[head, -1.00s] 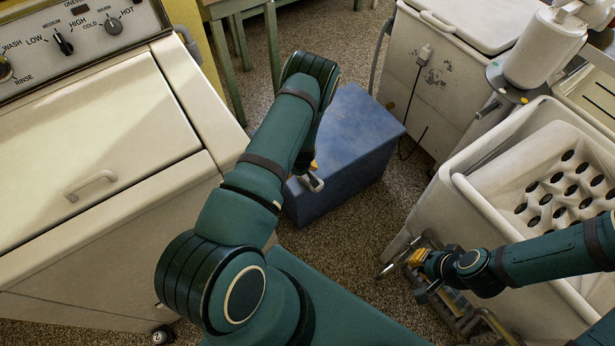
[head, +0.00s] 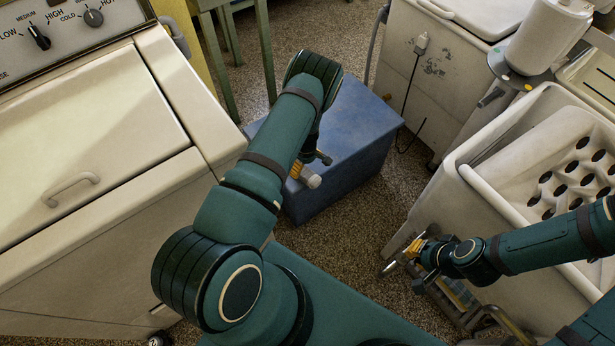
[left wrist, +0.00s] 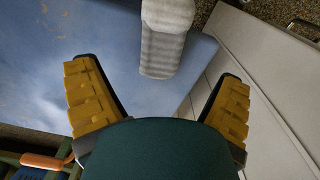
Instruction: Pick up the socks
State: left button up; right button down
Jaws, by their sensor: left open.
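A pale grey, ribbed cloth-like piece (left wrist: 166,38), which looks like a sock, is at the top middle of the left wrist view, against a blue surface. My left gripper (head: 311,170) is over the near side of that box. In the left wrist view its two yellow finger pads (left wrist: 160,100) are wide apart with nothing between them, and the grey piece lies beyond them. My right gripper (head: 400,270) is low beside the white tub at the right; its jaw opening is unclear.
A white washer (head: 90,150) with knobs stands close on the left. A white wringer tub (head: 450,200) is at the right, and another white machine (head: 440,75) stands behind. A green-legged stand (head: 266,50) is at the back. Speckled floor (head: 340,230) shows between them.

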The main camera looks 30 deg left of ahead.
aim_at(308, 173)
pick_arm(q)
jog(key=f, duration=0.2)
jog(key=d+f+b, duration=0.1)
jog(key=f, duration=0.1)
jog(key=shift+s+f, duration=0.2)
jog(key=shift+f, duration=0.1)
jog(key=shift+a+f, duration=0.1)
jog(key=shift+f, duration=0.25)
jog(key=c, duration=1.3)
